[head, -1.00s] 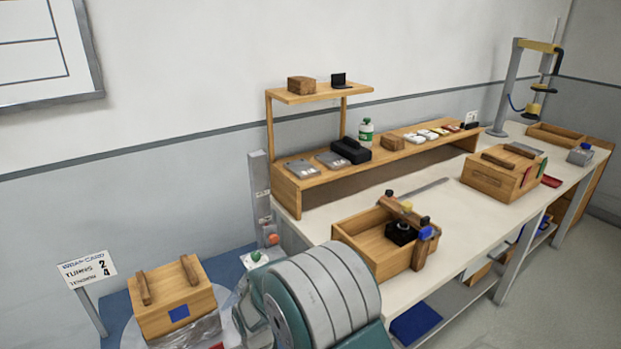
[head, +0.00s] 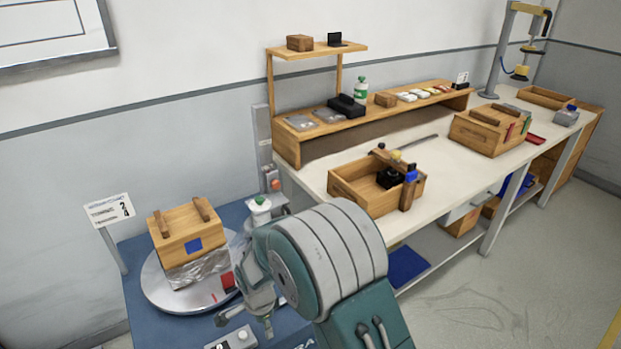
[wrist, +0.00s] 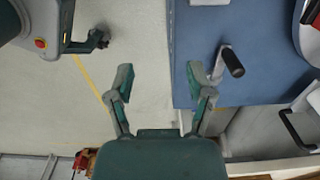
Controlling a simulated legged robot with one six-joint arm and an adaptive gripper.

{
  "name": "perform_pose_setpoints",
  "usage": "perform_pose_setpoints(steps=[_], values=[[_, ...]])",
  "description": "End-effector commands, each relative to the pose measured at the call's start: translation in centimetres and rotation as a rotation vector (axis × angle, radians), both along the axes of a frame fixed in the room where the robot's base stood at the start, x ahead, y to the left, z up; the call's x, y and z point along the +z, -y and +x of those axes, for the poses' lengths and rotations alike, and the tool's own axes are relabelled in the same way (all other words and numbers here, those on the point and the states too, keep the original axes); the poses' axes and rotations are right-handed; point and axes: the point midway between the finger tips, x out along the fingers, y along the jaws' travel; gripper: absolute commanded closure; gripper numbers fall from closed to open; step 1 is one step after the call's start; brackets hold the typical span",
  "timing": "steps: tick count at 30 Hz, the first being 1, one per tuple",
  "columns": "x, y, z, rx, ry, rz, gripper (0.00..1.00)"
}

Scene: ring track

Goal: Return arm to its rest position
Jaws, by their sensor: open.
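My arm (head: 325,250) shows large in the head view, grey and teal, bent in front of the blue table and the bench. My gripper (wrist: 162,85) shows in the wrist view with its two green fingers spread wide and nothing between them. Below it are pale floor and the left edge of a blue table (wrist: 255,35).
A wooden box (head: 188,235) with a blue label sits on wrapped material on a round turntable (head: 160,295). A long white bench (head: 465,175) holds an open wooden crate (head: 350,195) with tools and a lidded wooden box (head: 475,132). Open floor lies at right.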

Motion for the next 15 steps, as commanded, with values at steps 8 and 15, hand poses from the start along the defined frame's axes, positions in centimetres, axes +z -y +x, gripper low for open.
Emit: perform_pose_setpoints(steps=[8, 15], values=[[3.6, 1.9, 0.5, 0.06, 0.028, 0.015, 0.32], [8.1, 4.6, 0.8, 0.146, 0.071, 0.03, 0.32]])
